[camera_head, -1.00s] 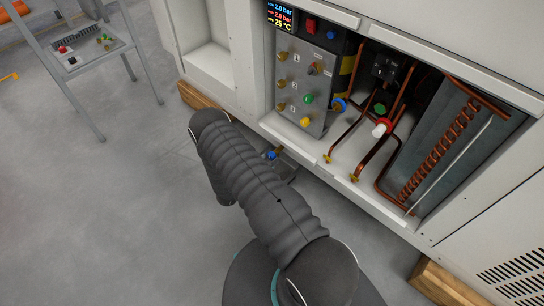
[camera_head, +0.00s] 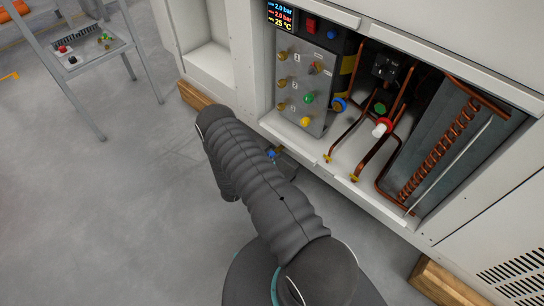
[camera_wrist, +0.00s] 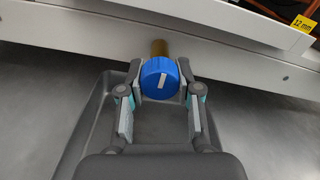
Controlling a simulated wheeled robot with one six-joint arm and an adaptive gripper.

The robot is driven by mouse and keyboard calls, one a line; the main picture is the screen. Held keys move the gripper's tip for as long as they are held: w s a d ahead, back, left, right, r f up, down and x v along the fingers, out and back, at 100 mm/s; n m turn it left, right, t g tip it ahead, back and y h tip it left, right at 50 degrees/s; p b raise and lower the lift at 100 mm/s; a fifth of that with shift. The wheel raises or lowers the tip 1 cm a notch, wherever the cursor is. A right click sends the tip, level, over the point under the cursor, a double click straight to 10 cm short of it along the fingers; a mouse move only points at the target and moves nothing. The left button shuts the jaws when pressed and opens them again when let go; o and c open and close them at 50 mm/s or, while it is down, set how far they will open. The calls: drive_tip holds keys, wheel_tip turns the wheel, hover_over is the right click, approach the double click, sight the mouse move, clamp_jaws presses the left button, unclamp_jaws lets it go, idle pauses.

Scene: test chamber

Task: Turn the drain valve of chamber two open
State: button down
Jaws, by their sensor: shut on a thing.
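The blue drain valve knob (camera_wrist: 160,80), with a white stripe across its face, sits on a brass stem (camera_wrist: 158,47) under the cabinet's lower edge. The stripe stands nearly upright in the wrist view, leaning slightly. My gripper (camera_wrist: 160,76) is shut on the knob, one finger at each side. In the head view the blue knob (camera_head: 272,154) shows just past my arm, below the cabinet front. My gripper is mostly hidden there. No chamber number is readable near this knob.
Above are a control panel (camera_head: 305,85) with coloured knobs and an open bay with copper pipes (camera_head: 372,158). Wooden blocks (camera_head: 440,283) support the white cabinet (camera_head: 455,205). A metal stand (camera_head: 90,60) is at the far left.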

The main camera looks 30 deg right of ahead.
drive_tip(key=shift+n, duration=0.3)
drive_tip(key=n+b, duration=0.3)
drive_tip(key=shift+f+n, duration=0.1)
drive_tip(key=shift+n, duration=0.2)
drive_tip(key=n+b, duration=0.2)
drive_tip(key=n, duration=0.2)
drive_tip(key=shift+n, duration=0.3)
drive_tip(key=n, duration=0.4)
drive_tip(key=shift+a+r+n+b, duration=0.1)
drive_tip(key=shift+r+n+b, duration=0.2)
drive_tip(key=shift+b, duration=0.1)
drive_tip(key=shift+n, duration=2.3)
drive_tip(key=c, duration=0.8)
unclamp_jaws()
drive_tip(key=shift+a, duration=0.1)
